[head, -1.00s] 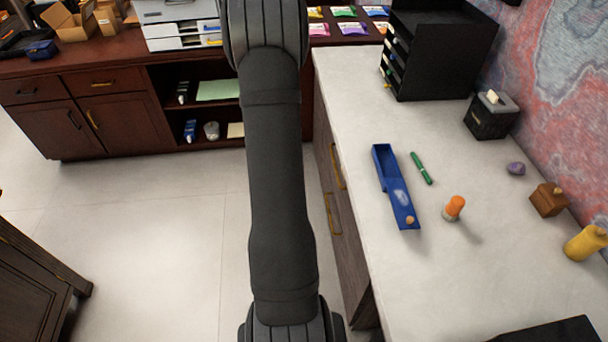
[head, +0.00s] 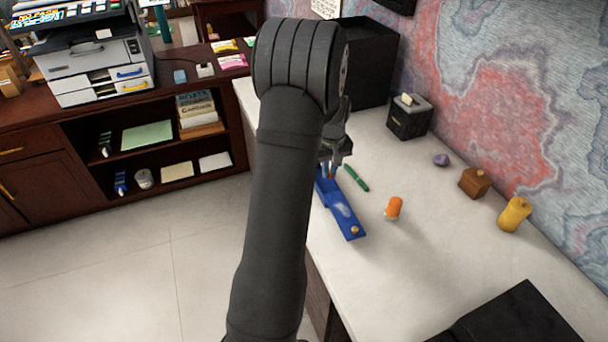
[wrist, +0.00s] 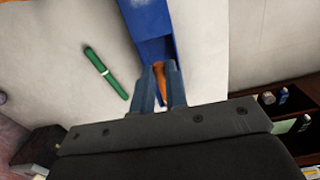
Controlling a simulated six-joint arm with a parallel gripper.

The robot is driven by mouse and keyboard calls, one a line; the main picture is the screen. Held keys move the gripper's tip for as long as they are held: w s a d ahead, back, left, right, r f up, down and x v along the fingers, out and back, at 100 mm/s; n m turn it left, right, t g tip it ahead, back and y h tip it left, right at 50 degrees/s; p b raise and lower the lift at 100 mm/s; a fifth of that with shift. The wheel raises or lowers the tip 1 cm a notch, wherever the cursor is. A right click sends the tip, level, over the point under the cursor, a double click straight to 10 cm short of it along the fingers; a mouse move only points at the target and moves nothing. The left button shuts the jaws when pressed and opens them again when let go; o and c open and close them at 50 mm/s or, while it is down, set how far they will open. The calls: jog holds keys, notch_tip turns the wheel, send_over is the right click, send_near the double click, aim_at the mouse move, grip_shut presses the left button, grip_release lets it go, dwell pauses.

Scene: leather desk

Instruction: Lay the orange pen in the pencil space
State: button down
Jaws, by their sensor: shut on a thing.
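In the wrist view, my gripper (wrist: 160,88) is shut on the orange pen (wrist: 160,80), which shows between the two fingers. The pen's tip end overlaps the open compartment of the blue pencil box (wrist: 172,18); I cannot tell whether it touches the floor of it. In the head view, my gripper (head: 329,168) is at the far end of the blue box (head: 343,212), partly behind my arm. The pen is hidden there. A green pen (head: 356,178) lies on the desk right of the box; it also shows in the wrist view (wrist: 104,72).
An orange-capped bottle (head: 394,208) stands right of the box. A brown wooden block (head: 474,182), a yellow bottle (head: 514,214), a purple stone (head: 441,160) and a black tissue box (head: 409,118) stand along the wall.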

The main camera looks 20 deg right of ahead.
jog(key=shift+s+d, duration=0.15)
jog(key=shift+d, duration=0.1)
jog(key=shift+f, duration=2.75)
jog(key=c, duration=1.4)
grip_release()
jog(key=shift+o, duration=0.2)
jog(key=shift+r, duration=0.15)
notch_tip(320, 180, up, 17)
